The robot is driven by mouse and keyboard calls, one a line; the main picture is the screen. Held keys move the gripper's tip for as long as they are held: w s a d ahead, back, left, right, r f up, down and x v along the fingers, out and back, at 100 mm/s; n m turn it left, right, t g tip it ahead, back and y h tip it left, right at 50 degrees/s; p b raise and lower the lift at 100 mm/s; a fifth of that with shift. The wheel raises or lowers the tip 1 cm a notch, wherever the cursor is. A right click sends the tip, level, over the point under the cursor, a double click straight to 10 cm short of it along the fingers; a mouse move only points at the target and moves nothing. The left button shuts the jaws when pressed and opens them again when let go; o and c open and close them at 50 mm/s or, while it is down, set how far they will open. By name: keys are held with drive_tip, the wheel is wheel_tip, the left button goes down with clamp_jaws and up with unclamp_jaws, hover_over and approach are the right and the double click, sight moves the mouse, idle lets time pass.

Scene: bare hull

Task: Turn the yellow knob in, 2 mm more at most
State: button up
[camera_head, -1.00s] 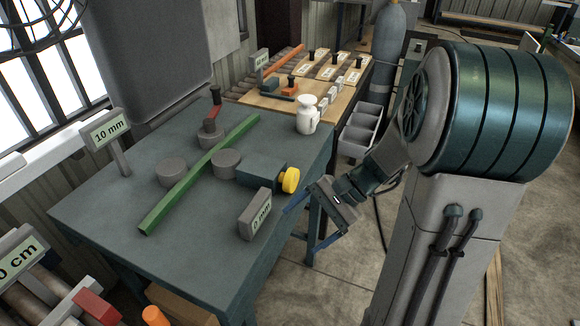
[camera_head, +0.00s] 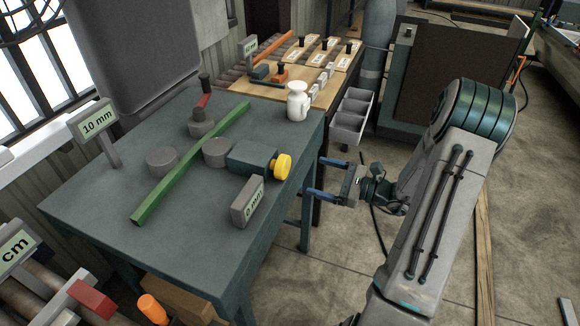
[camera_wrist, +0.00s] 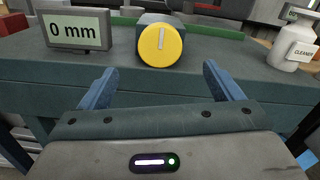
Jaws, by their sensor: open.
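The yellow knob (camera_head: 281,167) sits on the right end of a dark teal block (camera_head: 251,157) near the table's right edge. In the wrist view the knob (camera_wrist: 161,45) faces me, with a pale mark upright on its face. A green bar (camera_head: 190,163) lies between grey round posts (camera_head: 217,152). A small display (camera_head: 248,203) stands in front of the block and reads "0 mm" in the wrist view (camera_wrist: 76,31). My gripper (camera_head: 319,178) is open and empty, off the table's right edge. Its blue fingers (camera_wrist: 156,85) are apart, short of the knob and lower in the wrist view.
A sign (camera_head: 97,122) reading "10 mm" stands at the table's left. A grey post with a red-and-black handle (camera_head: 205,99) is behind the bar. A white cleaner bottle (camera_head: 298,102) stands at the back right corner. Grey bins (camera_head: 351,117) stand beyond the table.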

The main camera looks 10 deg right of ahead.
sight(287, 168)
drive_tip(key=p+x, duration=0.1)
drive_tip(key=x, duration=0.9)
drive_tip(key=shift+s, duration=0.1)
drive_tip(key=shift+c, duration=0.4)
drive_tip(key=c, duration=0.9)
drive_tip(key=shift+d, duration=0.15)
